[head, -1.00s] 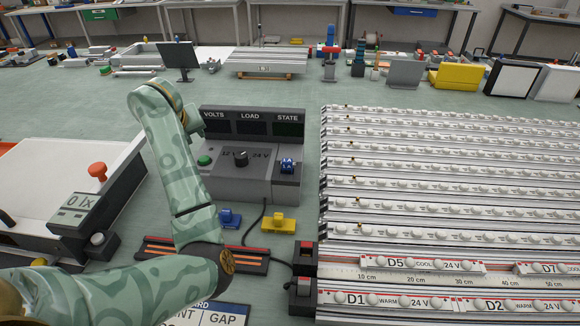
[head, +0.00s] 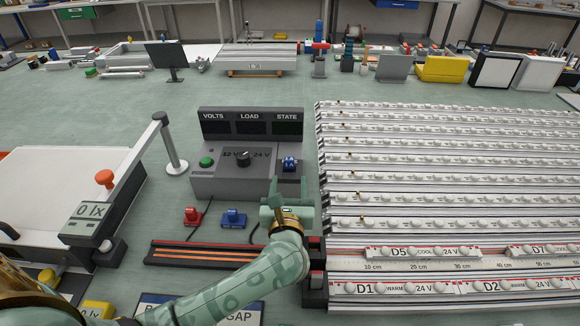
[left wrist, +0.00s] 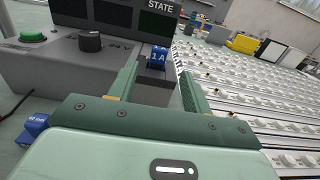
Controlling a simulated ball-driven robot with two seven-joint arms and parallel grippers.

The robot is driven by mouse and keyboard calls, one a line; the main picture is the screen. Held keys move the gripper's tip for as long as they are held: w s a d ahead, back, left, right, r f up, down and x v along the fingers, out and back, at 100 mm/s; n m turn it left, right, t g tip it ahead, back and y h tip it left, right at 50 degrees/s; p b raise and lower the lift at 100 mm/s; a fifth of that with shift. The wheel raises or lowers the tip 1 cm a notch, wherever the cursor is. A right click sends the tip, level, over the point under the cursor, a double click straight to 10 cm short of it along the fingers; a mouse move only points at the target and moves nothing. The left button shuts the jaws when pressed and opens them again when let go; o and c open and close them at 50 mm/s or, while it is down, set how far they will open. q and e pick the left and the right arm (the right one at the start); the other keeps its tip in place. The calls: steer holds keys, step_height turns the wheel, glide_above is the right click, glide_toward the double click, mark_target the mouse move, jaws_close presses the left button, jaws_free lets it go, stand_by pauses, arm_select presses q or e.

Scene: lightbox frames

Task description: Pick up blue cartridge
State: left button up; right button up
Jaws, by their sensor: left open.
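A blue cartridge marked 1 A (head: 290,164) sits at the right end of the grey power unit (head: 228,184); it also shows in the left wrist view (left wrist: 158,57), ahead between the fingers. A second blue cartridge (head: 234,217) lies on the table in front of the unit and shows at the left edge of the wrist view (left wrist: 34,127). My left gripper (head: 287,188) is open and empty, just short of the 1 A cartridge, its fingers pointing toward it. I see no contact. My right gripper is not in view.
A red cartridge (head: 192,216) lies left of the loose blue one. Rows of LED strips (head: 440,180) lie close on the right. A black rail with orange stripes (head: 200,254) lies in front. A light meter and grey post (head: 172,145) stand left.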

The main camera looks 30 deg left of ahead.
mark_target(289, 165)
arm_select(q)
steer(key=b+x, duration=0.1)
steer(key=x, duration=0.7)
steer(key=shift+w+a, duration=0.25)
steer(key=c, duration=1)
